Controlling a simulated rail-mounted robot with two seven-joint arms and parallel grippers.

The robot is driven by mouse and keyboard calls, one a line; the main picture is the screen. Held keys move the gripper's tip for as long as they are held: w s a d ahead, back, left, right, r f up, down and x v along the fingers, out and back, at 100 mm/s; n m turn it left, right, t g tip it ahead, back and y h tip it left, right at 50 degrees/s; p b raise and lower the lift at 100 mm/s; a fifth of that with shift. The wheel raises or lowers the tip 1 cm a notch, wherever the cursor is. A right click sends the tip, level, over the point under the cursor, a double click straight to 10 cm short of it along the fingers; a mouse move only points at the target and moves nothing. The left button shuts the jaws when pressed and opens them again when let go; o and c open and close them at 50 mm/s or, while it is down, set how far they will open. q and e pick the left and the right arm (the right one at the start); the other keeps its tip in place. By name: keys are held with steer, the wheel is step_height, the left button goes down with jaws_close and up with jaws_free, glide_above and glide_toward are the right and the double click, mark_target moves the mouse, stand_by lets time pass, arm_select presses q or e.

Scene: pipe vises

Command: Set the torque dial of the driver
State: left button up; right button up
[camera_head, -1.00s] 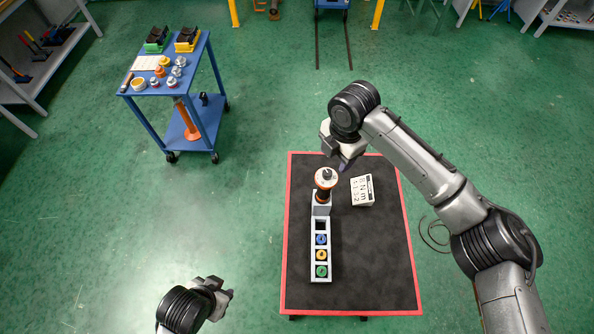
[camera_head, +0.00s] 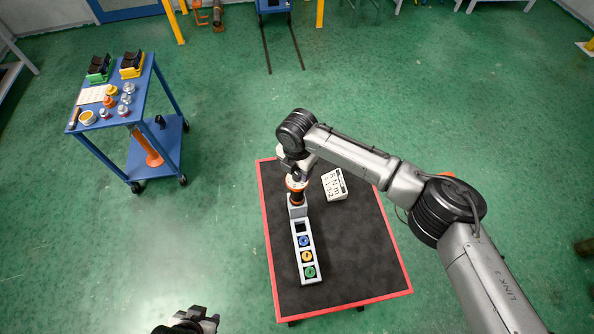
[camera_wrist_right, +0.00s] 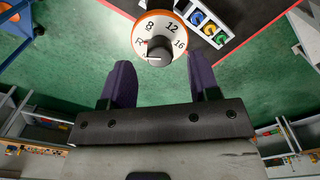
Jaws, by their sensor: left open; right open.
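The driver (camera_head: 297,196) stands upright at the far end of a light grey holder (camera_head: 293,237) on the black mat. Its round white dial (camera_wrist_right: 176,32) has an orange rim, marks R, 8, 12 and 16, and a dark centre knob (camera_wrist_right: 160,47). A red mark on the knob points left, near R. My right gripper (camera_wrist_right: 160,78) is open and empty, with its purple fingers short of the dial in the wrist view. In the head view the right gripper (camera_head: 299,172) is just above the driver top. My left gripper (camera_head: 207,319) is open, at the bottom edge.
A white printed card (camera_head: 335,184) lies right of the driver; its small print is unclear. The holder carries blue, yellow and green round pieces. The red-edged table (camera_head: 350,270) is otherwise clear. A blue cart (camera_head: 160,100) stands at left.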

mark_target(297, 177)
steer(key=shift+f, duration=1.2)
steer(key=shift+c, duration=0.3)
